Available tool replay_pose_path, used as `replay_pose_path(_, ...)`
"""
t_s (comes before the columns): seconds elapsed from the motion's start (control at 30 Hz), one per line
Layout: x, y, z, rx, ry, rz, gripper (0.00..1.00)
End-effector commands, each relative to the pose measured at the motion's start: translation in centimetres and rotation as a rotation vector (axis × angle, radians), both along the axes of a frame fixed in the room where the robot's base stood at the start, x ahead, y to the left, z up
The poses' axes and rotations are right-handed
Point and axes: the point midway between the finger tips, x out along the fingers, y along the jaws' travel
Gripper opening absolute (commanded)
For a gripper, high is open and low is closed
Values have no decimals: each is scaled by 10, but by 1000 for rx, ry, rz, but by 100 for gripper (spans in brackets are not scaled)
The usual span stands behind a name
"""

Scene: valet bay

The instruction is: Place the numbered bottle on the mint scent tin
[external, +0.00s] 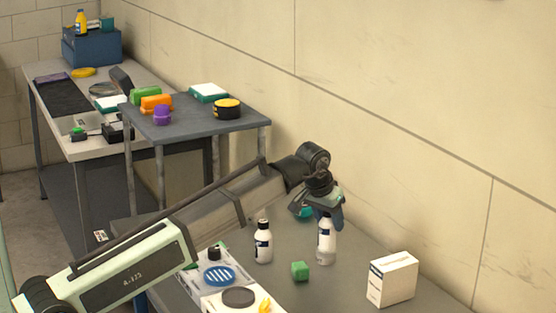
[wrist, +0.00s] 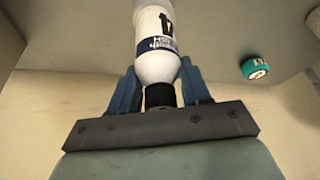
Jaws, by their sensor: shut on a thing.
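The numbered bottle (external: 326,243) is white with a dark label band and dark printed digits. It is upright under my gripper (external: 328,212). In the wrist view, my gripper (wrist: 160,80) has its two blue fingers shut around the dark cap and neck of the bottle (wrist: 158,45). I cannot tell whether its base touches the table. The teal, mint-coloured tin (wrist: 255,68) lies apart from the bottle, to its right in the wrist view.
A second white bottle with a black cap (external: 263,243) stands left of the held one. A blue-striped disc (external: 219,275) and grey disc (external: 239,297) lie front left. The wall is close behind.

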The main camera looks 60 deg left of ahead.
Motion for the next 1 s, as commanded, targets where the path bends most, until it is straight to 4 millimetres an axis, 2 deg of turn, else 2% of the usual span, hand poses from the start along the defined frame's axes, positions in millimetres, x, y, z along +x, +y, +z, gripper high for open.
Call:
replay_pose_path(0.17, 0, 0, -3, 0, 0, 0, 12)
replay_pose_path(0.2, 0, 0, -3, 0, 0, 0, 49)
replay_pose_path(0.43, 0, 0, -2, 0, 0, 0, 71)
replay_pose_path(0.77, 0, 0, 0, 0, 0, 0, 73)
replay_pose_path(1.0, -9, -4, 24, 0, -2, 0, 73)
